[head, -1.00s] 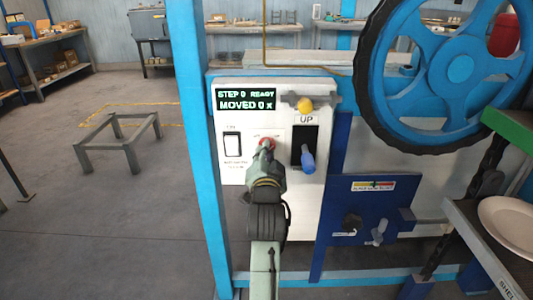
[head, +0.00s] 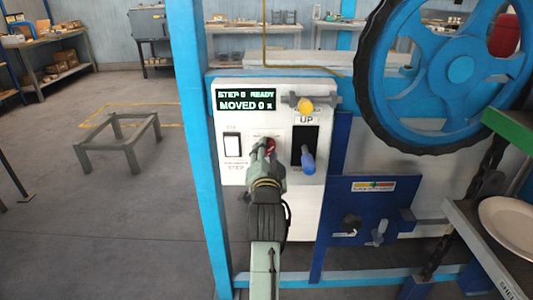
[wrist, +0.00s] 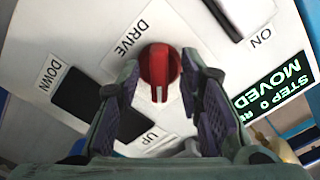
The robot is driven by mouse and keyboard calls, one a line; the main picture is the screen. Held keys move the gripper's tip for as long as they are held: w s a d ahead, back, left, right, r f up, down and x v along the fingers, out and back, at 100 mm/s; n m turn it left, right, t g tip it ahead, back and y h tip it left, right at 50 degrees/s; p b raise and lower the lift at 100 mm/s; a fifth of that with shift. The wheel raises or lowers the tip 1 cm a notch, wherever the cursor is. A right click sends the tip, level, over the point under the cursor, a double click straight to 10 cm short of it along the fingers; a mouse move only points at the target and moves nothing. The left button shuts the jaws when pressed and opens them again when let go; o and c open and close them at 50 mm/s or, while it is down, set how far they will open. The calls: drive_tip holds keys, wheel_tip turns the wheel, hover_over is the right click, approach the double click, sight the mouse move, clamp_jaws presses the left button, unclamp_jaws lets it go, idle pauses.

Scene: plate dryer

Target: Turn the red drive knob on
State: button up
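The red drive knob (wrist: 160,68) sits on the white control panel (head: 226,112), beside the word DRIVE in the wrist view. A pale line on it points down toward my gripper in that view. In the head view the knob (head: 271,146) is partly hidden by my gripper (head: 263,150). My gripper's fingers (wrist: 160,62) are apart, one on each side of the knob. A small gap shows on the left; I cannot tell whether the right finger touches. The display (head: 245,99) reads STEP 0 READY, MOVED 0.
A blue-handled lever (head: 308,161) in a black slot marked UP is close right of the knob. A black-framed rocker switch (head: 232,145) is to its left. A yellow knob (head: 305,104) is above right. A large blue wheel (head: 460,68) stands at right.

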drive_tip(key=shift+s, duration=0.1)
drive_tip(key=s, duration=0.7)
drive_tip(key=shift+s, duration=0.2)
